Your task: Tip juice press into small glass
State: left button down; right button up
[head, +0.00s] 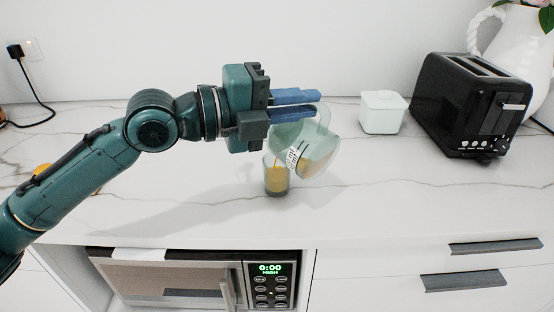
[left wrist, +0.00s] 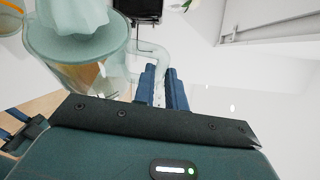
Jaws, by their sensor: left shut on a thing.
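My left gripper (head: 308,106) is shut on the handle of the clear juice press (head: 325,128). The press is held up off the counter and tilted, its lower side towards the small glass (head: 277,182). Orange juice shows inside the press. The glass stands upright on the counter just below and left of the press, with orange liquid in it. The press overlaps the glass's rim in the head view. In the left wrist view, the press (left wrist: 85,45) with its pale ribbed cone fills the upper left, beside my blue fingers (left wrist: 162,88).
A white lidded box (head: 383,112), a black toaster (head: 470,105) and a white pitcher (head: 520,45) stand to the right. A microwave (head: 180,280) sits below the counter. An orange thing (head: 42,170) is partly hidden behind my left arm. The front counter is clear.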

pick_arm(q)
jog(key=shift+w+a+r+n+b, duration=0.2)
jog(key=shift+w+a+n+b, duration=0.1)
jog(key=shift+b, duration=0.6)
pick_arm(e)
jog(key=shift+s+f, duration=0.2)
jog(key=shift+f, duration=0.5)
jog(key=shift+s+f, duration=0.15)
jog(key=shift+f, duration=0.5)
pick_arm(q)
jog(key=s+d+m, duration=0.1)
jog(key=s+d+f+m, duration=0.1)
jog(key=shift+s+d+f+m+y, duration=0.1)
jog(key=shift+s+f+m+y, duration=0.1)
jog(key=shift+f+m+y, duration=0.15)
jog(key=shift+s+d+f+m+t+y+p, duration=0.4)
jog(key=shift+s+d+f+m+y+p, duration=0.3)
jog(key=shift+s+d+f+m, duration=0.35)
pick_arm(e)
jog(key=shift+a+r, duration=0.1)
jog(key=shift+r, duration=0.65)
pick_arm(q)
jog(key=shift+w+a+r, duration=0.1)
jog(key=shift+a, duration=0.05)
